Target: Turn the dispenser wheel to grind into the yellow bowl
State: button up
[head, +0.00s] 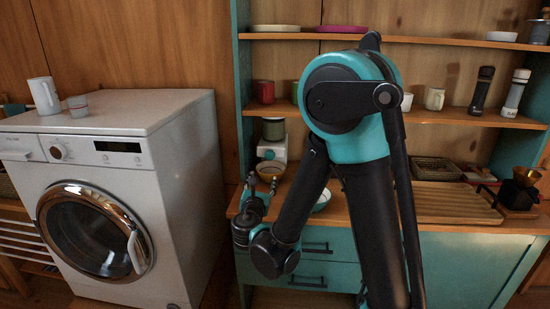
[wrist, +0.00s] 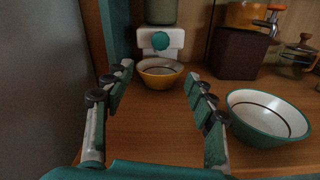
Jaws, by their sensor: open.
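The dispenser (head: 272,140) stands at the back left of the teal cabinet's counter, with a dark green container on a white body. Its round teal wheel (wrist: 160,41) faces me in the wrist view. The yellow bowl (wrist: 159,80), white inside with a dark ring, sits on the counter under the wheel; in the head view the bowl (head: 270,169) is partly visible beside my arm. My gripper (wrist: 158,80) is open and empty, its fingers spread in front of the bowl and dispenser, apart from both. It also shows in the head view (head: 262,184).
A green bowl (wrist: 268,117) stands close to the right finger. A dark brown box (wrist: 237,53) is behind it. A white washing machine (head: 120,190) stands left of the counter. A wooden slatted board (head: 455,203) lies to the right. Shelves with cups and grinders are above.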

aim_at(269, 158)
jog(key=w, duration=1.7)
jog(key=shift+w+d, duration=0.15)
jog(key=shift+d, duration=0.15)
jog(key=c, duration=1.2)
